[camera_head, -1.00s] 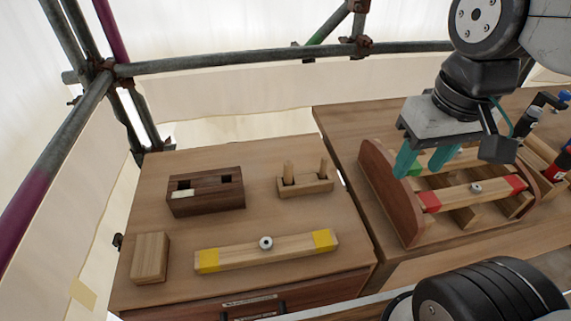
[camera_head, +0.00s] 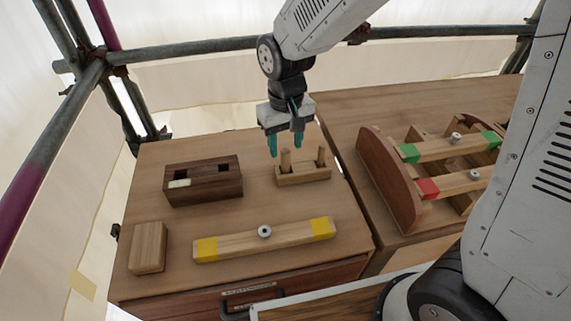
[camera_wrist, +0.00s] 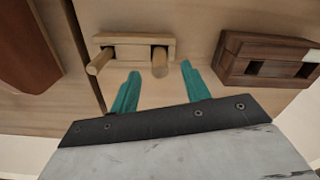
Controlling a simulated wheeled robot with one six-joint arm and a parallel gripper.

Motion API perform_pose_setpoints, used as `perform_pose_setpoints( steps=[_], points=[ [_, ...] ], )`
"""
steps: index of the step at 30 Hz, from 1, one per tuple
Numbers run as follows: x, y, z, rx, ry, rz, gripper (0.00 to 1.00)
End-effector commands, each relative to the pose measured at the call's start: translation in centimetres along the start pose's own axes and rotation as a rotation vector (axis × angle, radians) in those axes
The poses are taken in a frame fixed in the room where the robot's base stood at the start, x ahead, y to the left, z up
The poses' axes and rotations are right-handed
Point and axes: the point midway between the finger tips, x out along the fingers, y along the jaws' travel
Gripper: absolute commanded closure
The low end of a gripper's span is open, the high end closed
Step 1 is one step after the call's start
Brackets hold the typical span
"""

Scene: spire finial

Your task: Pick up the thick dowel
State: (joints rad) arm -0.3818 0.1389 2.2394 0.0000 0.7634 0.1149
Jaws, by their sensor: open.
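A small wooden holder (camera_head: 305,177) carries two upright dowels. The thick dowel (camera_head: 285,163) is the left one in the head view; the thinner dowel (camera_head: 321,156) stands at its right. In the wrist view the order is reversed: the thick dowel (camera_wrist: 159,62) is right and the thin dowel (camera_wrist: 99,62) left in the holder (camera_wrist: 130,41). My gripper (camera_head: 287,151) is open and empty, teal fingers pointing down, near the top of the thick dowel. In the wrist view the fingertips (camera_wrist: 160,73) spread to either side of the dowel's line. I cannot tell whether they touch it.
A dark slotted block (camera_head: 203,181) stands left of the holder. A yellow-ended bar (camera_head: 265,241) and a plain wooden block (camera_head: 148,247) lie in front. A wooden rack (camera_head: 390,185) with red- and green-ended bars stands right. Scaffold pipes (camera_head: 200,52) run behind.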

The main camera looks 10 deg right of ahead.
Motion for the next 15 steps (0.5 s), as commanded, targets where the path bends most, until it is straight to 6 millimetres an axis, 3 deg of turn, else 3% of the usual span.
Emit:
perform_pose_setpoints(
  steps=[9, 15],
  points=[
    [4.4, 0.2, -0.5, 0.002, -0.005, 0.001, 0.53],
    [6.1, 0.2, -0.6, 0.001, 0.000, 0.000, 0.53]
  ],
)
